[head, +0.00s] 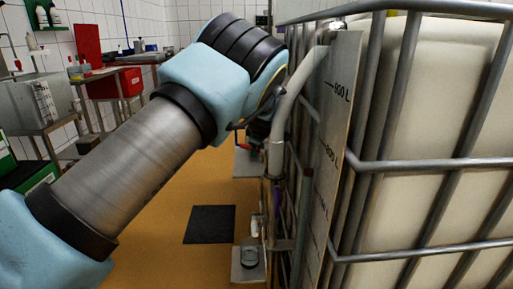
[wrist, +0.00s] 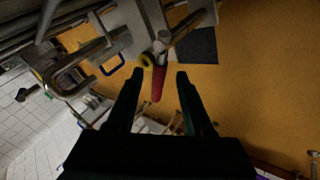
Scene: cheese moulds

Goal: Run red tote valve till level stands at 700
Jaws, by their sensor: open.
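The large white tote (head: 450,110) in a grey metal cage fills the right of the head view. A level board (head: 333,130) with litre marks stands on its near side; the upper mark looks like 800 L, the one below like 600 L. A small dark red mark (head: 307,172) shows by the board; I cannot read a level from it. In the wrist view a red valve handle (wrist: 157,86) points toward my gripper (wrist: 154,76). My gripper is open, with its fingers either side of the handle, apart from it in the picture. The head view mostly hides my gripper.
A curved grey pipe (head: 285,110) runs down beside the board. A dark mat (head: 210,224) lies on the orange floor. A small stand with a glass vessel (head: 249,256) is near the tote's foot. Benches with red boxes (head: 118,84) stand at the back left.

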